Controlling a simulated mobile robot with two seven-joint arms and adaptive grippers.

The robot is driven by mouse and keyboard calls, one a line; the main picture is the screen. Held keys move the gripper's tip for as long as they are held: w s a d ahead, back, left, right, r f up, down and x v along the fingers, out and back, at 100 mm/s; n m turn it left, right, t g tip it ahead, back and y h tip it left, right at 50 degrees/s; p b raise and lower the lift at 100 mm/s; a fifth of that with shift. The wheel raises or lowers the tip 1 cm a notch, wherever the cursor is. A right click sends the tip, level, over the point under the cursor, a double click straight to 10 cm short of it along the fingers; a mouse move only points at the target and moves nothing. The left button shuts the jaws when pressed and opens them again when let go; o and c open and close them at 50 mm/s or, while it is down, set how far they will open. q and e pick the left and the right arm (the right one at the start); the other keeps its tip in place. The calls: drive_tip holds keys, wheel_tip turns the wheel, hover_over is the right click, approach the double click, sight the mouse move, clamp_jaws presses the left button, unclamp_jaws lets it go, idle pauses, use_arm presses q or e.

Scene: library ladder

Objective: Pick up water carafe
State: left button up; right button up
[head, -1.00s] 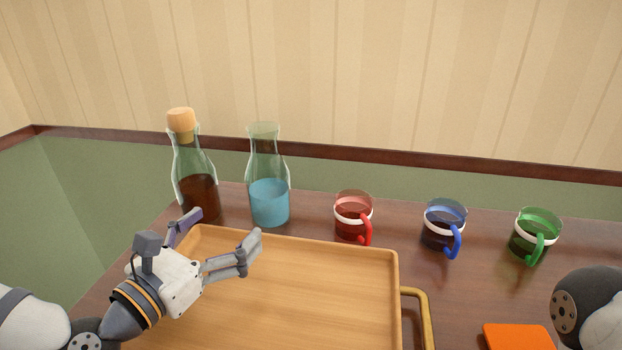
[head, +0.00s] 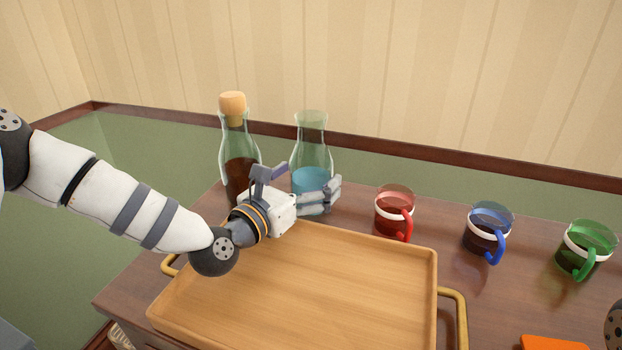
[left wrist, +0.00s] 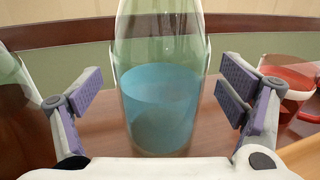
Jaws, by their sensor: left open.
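The water carafe (head: 312,150) is clear glass with blue water and no stopper, upright on the table behind the tray. It also fills the middle of the left wrist view (left wrist: 160,95). My left gripper (head: 308,185) is open, its two fingers on either side of the carafe's lower body. In the left wrist view the purple finger pads (left wrist: 162,95) stand apart from the glass with a gap on each side. The gripper hides part of the carafe's base in the head view. My right gripper is not in view.
A corked bottle (head: 239,160) of dark liquid stands close left of the carafe. Red (head: 394,212), blue (head: 487,232) and green (head: 586,249) mugs stand to the right. An empty wooden tray (head: 300,285) lies in front. An orange item (head: 553,343) is at the lower right.

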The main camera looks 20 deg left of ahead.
sight(300, 164)
use_arm(q)
drive_tip(key=c, duration=1.8)
drive_tip(key=shift+r, duration=0.15)
drive_tip(key=shift+c, duration=1.2)
drive_tip(key=shift+r+p, duration=0.3)
drive_tip(key=shift+r, duration=1.6)
drive_tip(key=s+r, duration=0.1)
drive_tip(key=r, duration=0.1)
drive_tip(key=s+d+r+p, duration=0.1)
drive_tip(key=s+r, duration=0.1)
drive_tip(key=s+d+r, duration=0.1)
drive_tip(key=r, duration=0.1)
drive_tip(key=shift+s, duration=0.25)
drive_tip(key=s+d+r+p, duration=0.1)
drive_tip(key=s+d+r, duration=0.2)
drive_tip(key=s, duration=0.5)
drive_tip(key=shift+s+d+p, duration=0.2)
drive_tip(key=shift+d+p, duration=0.05)
drive_tip(key=shift+p, duration=0.05)
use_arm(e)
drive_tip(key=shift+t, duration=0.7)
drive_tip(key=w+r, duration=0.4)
